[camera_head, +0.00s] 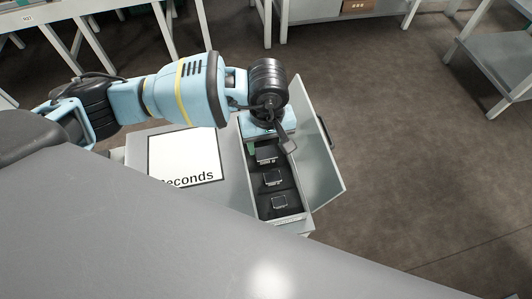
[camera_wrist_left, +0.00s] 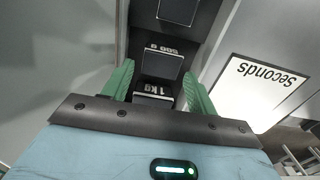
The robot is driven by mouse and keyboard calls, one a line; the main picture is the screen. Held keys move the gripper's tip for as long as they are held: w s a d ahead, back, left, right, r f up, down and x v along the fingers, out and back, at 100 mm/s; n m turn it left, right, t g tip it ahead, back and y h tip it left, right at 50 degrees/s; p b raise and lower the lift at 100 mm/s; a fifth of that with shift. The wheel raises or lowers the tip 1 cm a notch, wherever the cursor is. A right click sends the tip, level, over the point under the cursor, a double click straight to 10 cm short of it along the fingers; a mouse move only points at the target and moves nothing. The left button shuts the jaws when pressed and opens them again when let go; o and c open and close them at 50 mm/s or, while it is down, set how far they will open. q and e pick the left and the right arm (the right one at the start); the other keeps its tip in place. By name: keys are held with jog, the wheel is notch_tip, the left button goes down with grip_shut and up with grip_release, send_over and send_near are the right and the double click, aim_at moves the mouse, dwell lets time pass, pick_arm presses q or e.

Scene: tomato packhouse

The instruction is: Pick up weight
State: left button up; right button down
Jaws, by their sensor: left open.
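Dark block-shaped weights sit in a row of compartments in an open grey case (camera_head: 287,219). In the left wrist view, the nearest weight is marked 1 KG (camera_wrist_left: 153,93) and the one beyond it is marked 500 g (camera_wrist_left: 166,64). Another weight (camera_head: 279,202) lies at the near end of the row in the head view. My left gripper (camera_head: 263,149) is over the far end of the case, pointing down. Its green fingers (camera_wrist_left: 160,78) are open, one on each side of the 1 KG weight; whether they touch it I cannot tell. My right gripper is not in view.
The case's lid (camera_head: 320,160) stands open on the right. A white sign (camera_head: 184,157) reading "Seconds" lies left of the case. A grey surface (camera_head: 120,235) fills the lower left. Benches stand at the back; the brown floor (camera_head: 410,150) on the right is clear.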

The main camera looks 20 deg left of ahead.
aim_at(266, 152)
pick_arm(q)
notch_tip(266, 152, down, 4)
jog(key=shift+a+f, duration=0.1)
jog(key=shift+f, duration=0.15)
jog(key=shift+c, duration=0.5)
jog(key=shift+r, duration=0.1)
jog(key=c, duration=1)
notch_tip(266, 152, up, 10)
